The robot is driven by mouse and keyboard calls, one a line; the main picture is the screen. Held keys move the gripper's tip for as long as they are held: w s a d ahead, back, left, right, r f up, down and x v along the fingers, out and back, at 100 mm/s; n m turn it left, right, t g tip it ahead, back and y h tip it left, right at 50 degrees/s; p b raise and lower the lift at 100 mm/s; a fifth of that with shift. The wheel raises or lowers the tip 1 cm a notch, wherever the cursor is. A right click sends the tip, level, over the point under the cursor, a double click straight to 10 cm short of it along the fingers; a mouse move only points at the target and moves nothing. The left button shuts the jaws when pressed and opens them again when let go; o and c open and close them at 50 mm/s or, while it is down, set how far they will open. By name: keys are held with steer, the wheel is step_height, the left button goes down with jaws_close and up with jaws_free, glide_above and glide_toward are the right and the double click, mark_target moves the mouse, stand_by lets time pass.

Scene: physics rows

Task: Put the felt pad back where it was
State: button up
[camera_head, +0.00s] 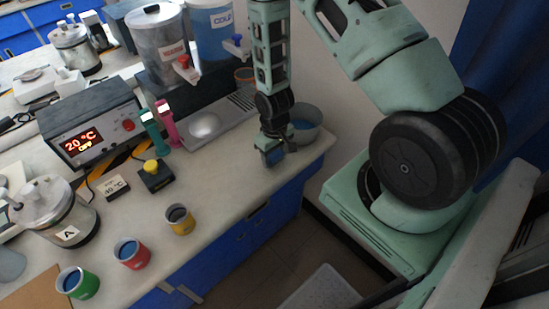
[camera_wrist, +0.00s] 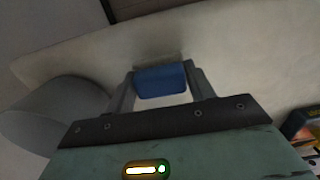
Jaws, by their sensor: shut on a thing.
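The felt pad, a small blue block (camera_wrist: 161,80), is held between the two fingers of my gripper (camera_wrist: 158,92) in the wrist view. In the head view my gripper (camera_head: 276,150) points down at the right end of the bench, and the blue pad (camera_head: 272,157) shows at its tips. The pad is low, close to the pale bench top, with a soft shadow beside it. I cannot tell whether it touches the surface.
The metal drip tray (camera_head: 205,125) lies to the left. Cups in yellow (camera_head: 180,222), red (camera_head: 133,256) and green (camera_head: 78,285) stand near the front edge. Bench (camera_head: 225,190) left of the gripper is clear.

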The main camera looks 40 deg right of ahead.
steer(key=shift+f, duration=1.15)
steer(key=shift+f, duration=0.2)
steer(key=o, duration=1.1)
steer(key=shift+r, duration=0.15)
